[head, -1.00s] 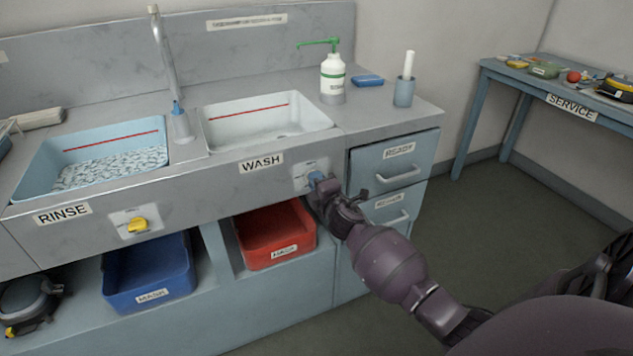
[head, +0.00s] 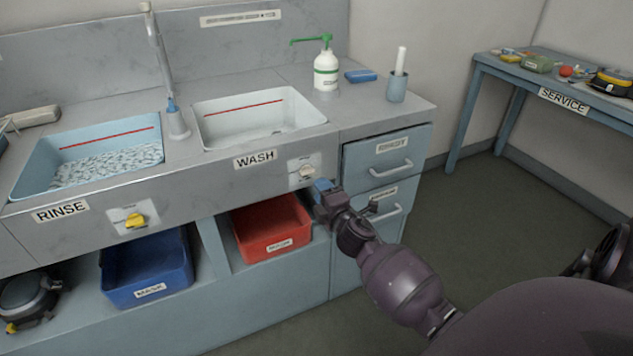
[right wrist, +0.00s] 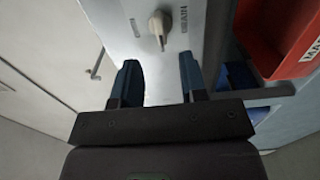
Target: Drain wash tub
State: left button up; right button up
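The wash tub (head: 262,130) is a pale basin with a red line on its back wall, set in the counter above the WASH label. I cannot tell how much water it holds. Its pale drain knob (head: 306,172) is on the front panel, right of that label. In the right wrist view the knob (right wrist: 159,27) lies just beyond the fingers, beside the word DRAIN. My right gripper (head: 324,189) is just below and right of the knob, apart from it. In the right wrist view its blue fingers (right wrist: 160,80) are open and empty. My left gripper is not in view.
The rinse tub (head: 35,170), holding many small pale pieces, is at left with a yellow knob (head: 135,220). A red bin (head: 270,230) and blue bin (head: 148,275) are below. Drawers (head: 385,160) are beside my gripper. A soap bottle (head: 326,70) stands on the counter.

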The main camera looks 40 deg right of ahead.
jog(key=shift+v, duration=1.8)
